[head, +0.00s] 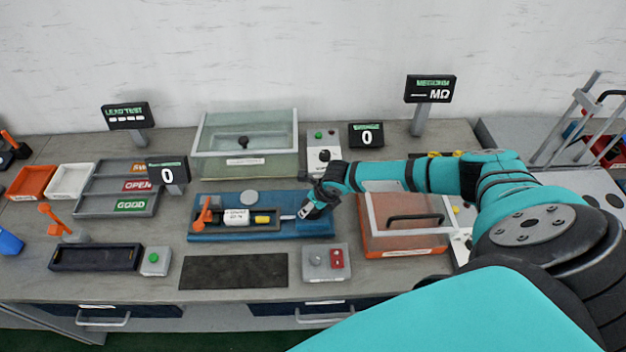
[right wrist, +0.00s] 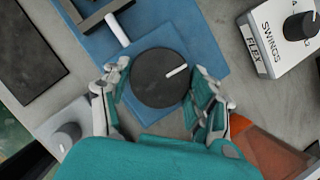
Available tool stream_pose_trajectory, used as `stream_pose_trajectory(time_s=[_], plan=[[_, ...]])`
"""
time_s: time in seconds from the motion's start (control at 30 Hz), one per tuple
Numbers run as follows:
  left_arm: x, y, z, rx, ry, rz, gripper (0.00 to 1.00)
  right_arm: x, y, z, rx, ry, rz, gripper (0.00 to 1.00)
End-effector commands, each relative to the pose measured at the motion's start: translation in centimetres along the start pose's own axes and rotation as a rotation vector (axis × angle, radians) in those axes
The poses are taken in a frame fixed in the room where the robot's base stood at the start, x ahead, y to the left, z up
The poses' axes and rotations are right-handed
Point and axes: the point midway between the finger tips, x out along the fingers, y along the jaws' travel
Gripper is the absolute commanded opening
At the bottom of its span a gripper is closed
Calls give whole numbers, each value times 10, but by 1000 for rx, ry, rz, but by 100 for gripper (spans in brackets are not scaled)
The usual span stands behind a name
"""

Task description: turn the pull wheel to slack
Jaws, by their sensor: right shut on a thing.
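The pull wheel is a dark round disc (right wrist: 150,88) with a white line mark pointing to the upper right in the right wrist view. It sits at the end of the blue base plate (head: 206,237). My right gripper (right wrist: 160,70) has its fingers on either side of the wheel, shut on it. In the head view my right gripper (head: 312,207) reaches the right end of the plate and hides the wheel. A thin white rod (right wrist: 118,29) points toward the wheel from a dark fixture. No slack marking is legible. My left gripper is not in view.
A lidded box with an orange base (head: 405,252) stands right of the plate, close to my right arm. A grey box with a red switch (head: 337,259) stands in front, beside a dark mat (head: 234,272). A white knob box (right wrist: 281,42) stands behind the wheel.

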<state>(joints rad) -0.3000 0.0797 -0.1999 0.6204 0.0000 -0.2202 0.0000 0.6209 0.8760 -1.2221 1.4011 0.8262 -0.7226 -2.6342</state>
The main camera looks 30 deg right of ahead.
Motion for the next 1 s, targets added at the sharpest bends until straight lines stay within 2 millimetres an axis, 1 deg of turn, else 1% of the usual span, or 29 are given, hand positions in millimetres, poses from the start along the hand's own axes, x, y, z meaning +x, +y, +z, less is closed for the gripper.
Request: stream_pose_trajectory(time_s=[0.03, 0.2, 0.7, 0.73, 0.9, 1.0], plan=[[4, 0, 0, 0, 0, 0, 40, 2, 0, -2, -17, 2, 7, 28], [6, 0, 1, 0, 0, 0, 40, 1, 0, -2, -54, 3, 22, 28], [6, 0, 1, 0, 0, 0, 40, 1, 1, -2, -68, 4, 28, 28], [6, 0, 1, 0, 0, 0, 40, 1, 1, -2, -68, 4, 28, 64], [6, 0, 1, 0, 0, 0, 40, 1, 0, -1, -67, 3, 27, 86], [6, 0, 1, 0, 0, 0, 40, 0, 0, -1, -66, 2, 27, 86]])
